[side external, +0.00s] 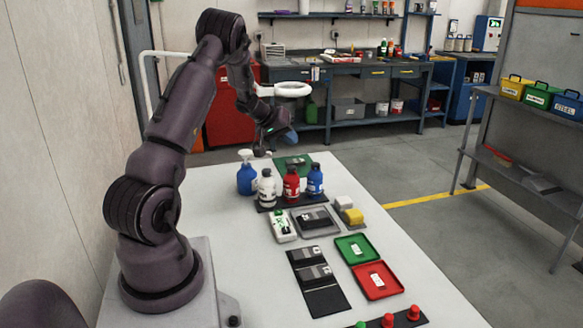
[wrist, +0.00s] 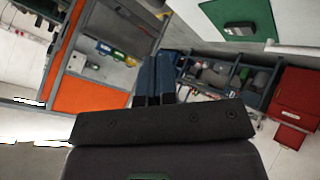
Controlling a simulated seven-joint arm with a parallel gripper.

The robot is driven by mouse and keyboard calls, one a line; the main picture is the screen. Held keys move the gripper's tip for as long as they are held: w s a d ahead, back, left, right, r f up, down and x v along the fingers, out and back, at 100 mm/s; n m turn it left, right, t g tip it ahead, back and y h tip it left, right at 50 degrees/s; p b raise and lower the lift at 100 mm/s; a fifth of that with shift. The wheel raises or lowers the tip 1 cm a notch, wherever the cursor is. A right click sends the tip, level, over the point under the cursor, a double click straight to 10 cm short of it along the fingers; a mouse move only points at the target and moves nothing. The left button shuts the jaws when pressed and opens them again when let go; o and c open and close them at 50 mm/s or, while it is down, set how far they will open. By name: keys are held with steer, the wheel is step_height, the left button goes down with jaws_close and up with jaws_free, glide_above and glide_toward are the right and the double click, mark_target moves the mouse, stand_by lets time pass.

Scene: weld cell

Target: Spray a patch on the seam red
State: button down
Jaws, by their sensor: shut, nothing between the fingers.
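A red bottle (side external: 291,183), a white bottle (side external: 267,188) and a blue bottle (side external: 315,180) stand upright on a dark strip on the white table. A blue spray bottle (side external: 246,178) with a trigger head stands left of them. Behind them a dark plate lies on a green mat (side external: 304,160); the mat also shows in the wrist view (wrist: 210,14). I cannot make out a seam or red patch. My gripper (side external: 290,138) is above the far end of the table, clear of the bottles. Its blue fingers (wrist: 155,75) are together and empty.
Green (side external: 342,243) and red (side external: 367,293) trays and a dark mat (side external: 327,301) are nearer. Yellow and white blocks (side external: 351,211) sit right. The table's left side is clear.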

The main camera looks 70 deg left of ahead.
mark_target(290, 166)
steer(key=shift+f, duration=2.55)
steer(key=shift+f, duration=0.1)
steer(key=shift+f, duration=0.3)
steer(key=shift+f, duration=0.5)
stand_by(0.7)
steer(key=shift+r, duration=0.9)
steer(key=shift+r, duration=2.5)
stand_by(0.5)
